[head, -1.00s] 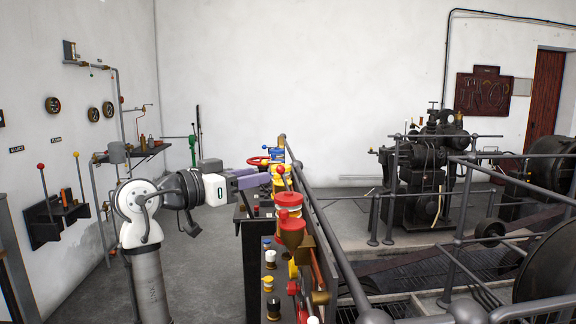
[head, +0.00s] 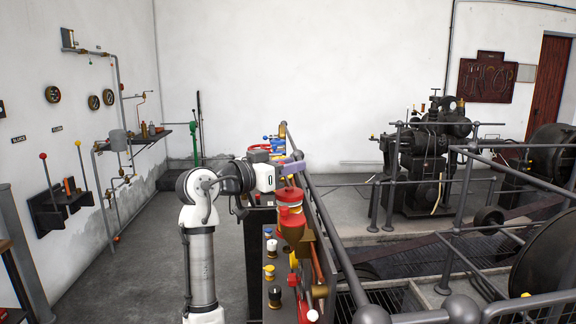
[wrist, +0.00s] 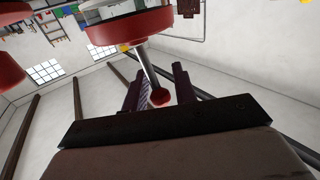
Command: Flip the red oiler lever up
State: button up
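My gripper (head: 293,168) reaches over the bench of oilers beside the grey railing in the head view, just behind the upper red oiler (head: 289,197). In the wrist view a red oiler (wrist: 128,27) is at the top, and its metal lever (wrist: 149,70) runs from it to a red ball knob (wrist: 159,97). The knob lies between the two dark fingers of my gripper (wrist: 158,85). The fingers are apart, with a small gap visible on each side of the knob. In the head view the lever cannot be made out clearly.
A red funnel-shaped cup (head: 292,230) and several small coloured-capped oilers (head: 270,270) stand along the bench nearer me. The grey railing (head: 335,240) runs close on the right. Grey floor (head: 130,285) is open on the left.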

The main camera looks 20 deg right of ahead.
grip_shut()
jog(key=shift+d+r+m+y+p, duration=0.2)
jog(key=shift+r+m+y+p, duration=0.1)
jog(key=shift+y+p, duration=0.15)
jog(key=shift+s+d+m+y+p, duration=0.1)
jog(key=shift+d+m+y+p, duration=0.2)
jog(key=shift+y+p, duration=0.2)
jog(key=shift+s+d+f+m+g+y+p, duration=0.1)
jog(key=shift+d+f+m+g+y+p, duration=0.2)
jog(key=shift+m+y, duration=0.35)
jog(key=shift+o, duration=1.5)
grip_release()
jog(key=shift+f, duration=0.1)
jog(key=b+v, duration=0.4)
jog(key=v, duration=1)
jog(key=shift+d, duration=0.1)
